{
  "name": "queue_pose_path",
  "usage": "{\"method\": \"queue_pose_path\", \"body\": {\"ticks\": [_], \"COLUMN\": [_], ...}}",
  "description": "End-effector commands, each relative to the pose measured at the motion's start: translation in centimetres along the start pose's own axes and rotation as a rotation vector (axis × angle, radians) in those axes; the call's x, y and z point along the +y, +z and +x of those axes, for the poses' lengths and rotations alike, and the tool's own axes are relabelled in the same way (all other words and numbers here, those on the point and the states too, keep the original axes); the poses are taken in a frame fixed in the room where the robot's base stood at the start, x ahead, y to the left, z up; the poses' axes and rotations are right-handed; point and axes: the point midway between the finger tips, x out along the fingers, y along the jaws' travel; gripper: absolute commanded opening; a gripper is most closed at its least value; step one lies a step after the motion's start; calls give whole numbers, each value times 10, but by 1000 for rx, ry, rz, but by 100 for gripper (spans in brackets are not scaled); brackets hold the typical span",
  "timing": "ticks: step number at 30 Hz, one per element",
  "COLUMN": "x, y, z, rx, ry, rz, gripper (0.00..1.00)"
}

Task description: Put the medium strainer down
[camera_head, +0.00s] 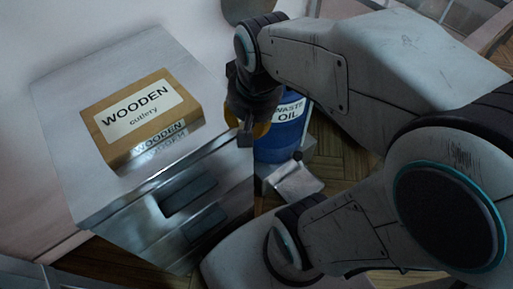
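No medium strainer can be made out in the head view. My gripper (246,132) points down beside the right edge of the metal cabinet (55,95), in front of the blue barrel. Its fingers are dark and small here, and my own arm links cover part of it. I cannot tell whether it is open, shut or holding something.
A box labelled "WOODEN cutlery" (112,122) lies on the cabinet top, with bare metal around it. A blue "WASTE OIL" barrel (280,142) stands right of the cabinet. A silver object (297,184) is on the wooden floor. A grey rounded thing (246,9) shows at the top edge.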

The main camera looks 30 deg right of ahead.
Motion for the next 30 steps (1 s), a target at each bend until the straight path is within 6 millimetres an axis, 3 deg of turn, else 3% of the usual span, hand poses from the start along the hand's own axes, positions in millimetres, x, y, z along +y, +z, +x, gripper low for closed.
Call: {"method": "queue_pose_path", "body": {"ticks": [3, 10, 30], "x": [4, 10, 11], "y": [30, 61, 66], "z": [-1, -1, 0], "rx": [-23, -52, -57], "ry": [-2, -6, -7], "rz": [-181, -393, -431], "gripper": [30, 30, 30]}}
